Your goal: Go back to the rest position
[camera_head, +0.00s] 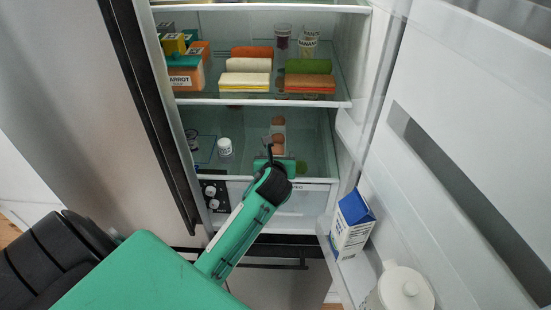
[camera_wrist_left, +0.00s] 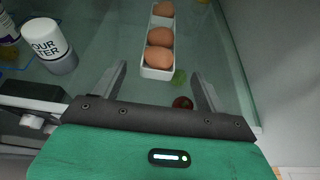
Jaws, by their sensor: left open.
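My left gripper (camera_head: 271,150) reaches into the lower compartment of the open fridge in the head view. In the left wrist view my left gripper (camera_wrist_left: 160,85) has its two fingers apart, with nothing held between them. A white egg holder (camera_wrist_left: 157,72) with brown eggs (camera_wrist_left: 160,37) lies just beyond the fingertips, and the eggs also show in the head view (camera_head: 278,140). A small dark red round thing (camera_wrist_left: 183,103) lies between the fingers, below them or on the shelf; I cannot tell which. My right gripper is not in view.
A white jar (camera_head: 225,147) stands left of my gripper. Cartons (camera_head: 185,77), sponge-like blocks (camera_head: 246,80) and glasses (camera_head: 282,45) fill the shelf above. The fridge door (camera_head: 455,130) stands open at right, with a milk carton (camera_head: 352,225) and white pitcher (camera_head: 402,290) on its rack.

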